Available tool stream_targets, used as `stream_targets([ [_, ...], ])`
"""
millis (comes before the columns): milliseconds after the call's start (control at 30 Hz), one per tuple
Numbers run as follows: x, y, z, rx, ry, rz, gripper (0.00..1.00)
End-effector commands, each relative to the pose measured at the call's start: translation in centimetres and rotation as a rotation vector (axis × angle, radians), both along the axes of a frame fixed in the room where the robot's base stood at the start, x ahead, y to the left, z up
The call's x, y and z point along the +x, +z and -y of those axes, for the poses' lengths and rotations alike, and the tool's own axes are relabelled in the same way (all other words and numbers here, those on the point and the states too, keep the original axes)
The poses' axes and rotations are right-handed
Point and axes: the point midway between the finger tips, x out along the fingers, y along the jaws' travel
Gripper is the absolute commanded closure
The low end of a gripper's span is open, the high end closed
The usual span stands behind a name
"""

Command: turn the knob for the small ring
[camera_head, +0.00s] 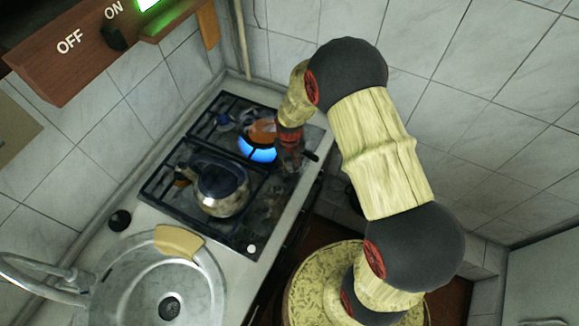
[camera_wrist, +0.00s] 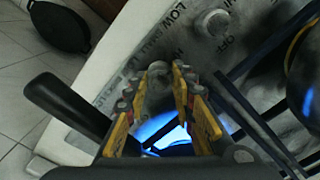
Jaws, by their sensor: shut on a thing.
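My gripper (camera_wrist: 168,72) points down at the stove's front panel (camera_wrist: 125,75). Its fingers are closed around a grey knob (camera_wrist: 159,86), with printed lettering beside it. A second pale knob (camera_wrist: 213,22), near "LOW" and "OFF", stands apart from the fingers. In the head view my gripper (camera_head: 290,158) is at the stove's front right, and the gripped knob is hidden there. A blue flame (camera_head: 258,152) burns on a ring next to the gripper; it also shows beneath the fingers in the wrist view (camera_wrist: 165,128). I cannot tell which ring the gripped knob serves.
A metal kettle (camera_head: 222,190) stands on the hob's near part. A black handle (camera_wrist: 68,103) juts out left of my fingers. A steel sink (camera_head: 130,275) lies at left, and a wooden ON/OFF panel (camera_head: 70,75) hangs above. A black pan (camera_wrist: 60,27) is below the counter.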

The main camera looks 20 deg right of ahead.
Motion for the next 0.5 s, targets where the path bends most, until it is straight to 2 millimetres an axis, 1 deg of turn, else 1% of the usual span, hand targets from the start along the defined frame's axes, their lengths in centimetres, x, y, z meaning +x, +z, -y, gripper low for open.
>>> stream_targets([
  [33, 0.01, 0.01, -0.01, 0.000, 0.000, 0.000, 0.94],
  [133, 0.01, 0.01, -0.01, 0.000, 0.000, 0.000, 1.00],
  [367, 0.02, 0.01, -0.02, 0.000, -0.014, 0.000, 1.00],
  [500, 0.05, 0.01, -0.02, 0.000, -0.058, 0.001, 1.00],
])
